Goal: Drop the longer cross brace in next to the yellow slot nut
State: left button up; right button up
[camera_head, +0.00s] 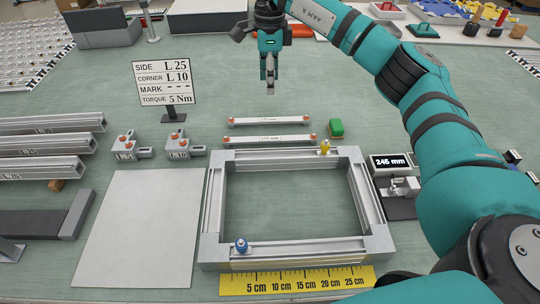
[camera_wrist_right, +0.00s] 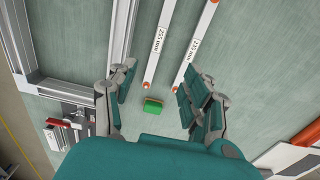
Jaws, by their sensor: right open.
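Two light cross braces with orange ends lie behind the aluminium frame (camera_head: 212,200). The front brace (camera_head: 270,139) looks the longer; its label in the wrist view (camera_wrist_right: 157,45) seems to read 255 mm. The rear brace (camera_head: 270,121) looks shorter, its label (camera_wrist_right: 192,50) less clear. The yellow slot nut (camera_head: 325,147) sits on the frame's back rail, near its right end. My right gripper (camera_head: 269,88) is above the mat behind both braces, open and empty. In the wrist view its fingers (camera_wrist_right: 158,95) are spread, with the braces beyond them. My left gripper is out of view.
A blue slot nut (camera_head: 241,245) sits on the front rail. A green block (camera_head: 336,129) lies right of the braces. A gauge display (camera_head: 390,163) reads 245 mm. A sign (camera_head: 164,83), corner pieces (camera_head: 178,150) and stacked rails (camera_head: 45,142) stand left. The frame's inside is clear.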

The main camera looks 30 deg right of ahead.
notch_tip(320, 180, down, 2)
jog(key=f, duration=0.1)
jog(key=p, duration=0.1)
send_over(270, 138)
notch_tip(270, 138, down, 11)
jog(key=shift+w+f, duration=0.1)
notch_tip(270, 138, down, 5)
jog(key=shift+r+p, duration=0.1)
jog(key=shift+p, duration=0.95)
jog(key=shift+f, duration=0.25)
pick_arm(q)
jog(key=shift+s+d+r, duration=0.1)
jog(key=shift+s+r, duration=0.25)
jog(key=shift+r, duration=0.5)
pick_arm(e)
grip_shut()
